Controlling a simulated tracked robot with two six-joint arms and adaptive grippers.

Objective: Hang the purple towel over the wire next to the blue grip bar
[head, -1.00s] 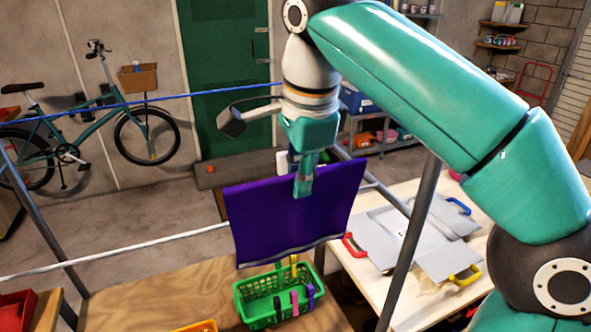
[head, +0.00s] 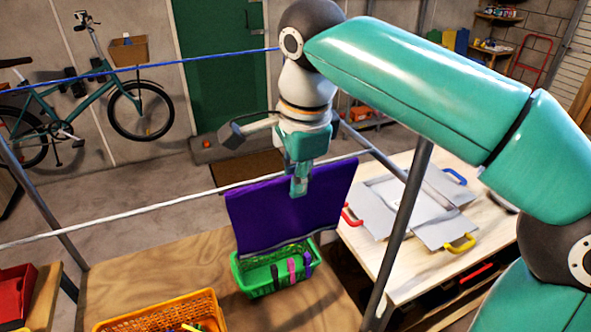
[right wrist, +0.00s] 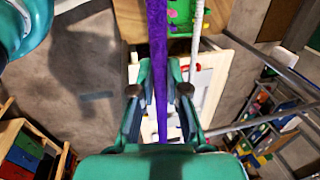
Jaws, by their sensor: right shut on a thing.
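The purple towel (head: 285,218) hangs spread and upright from my right gripper (head: 299,188), which is shut on its upper edge. In the right wrist view the towel (right wrist: 157,45) shows edge-on between the fingers. The white wire (head: 120,216) runs along the towel's top edge in the head view. In the right wrist view the wire (right wrist: 195,50) lies right of the towel, with a gap between them. The blue wire (head: 200,59) runs farther back. A blue grip (head: 455,176) sits on a grey folding board (head: 395,215) at right. My left gripper is out of view.
Below the towel, a green basket (head: 255,281) with clothespins stands on the wooden table (head: 150,270). An orange basket (head: 160,312) is at the front, a red bin (head: 14,290) at the left. Grey frame posts (head: 405,225) stand beside the towel.

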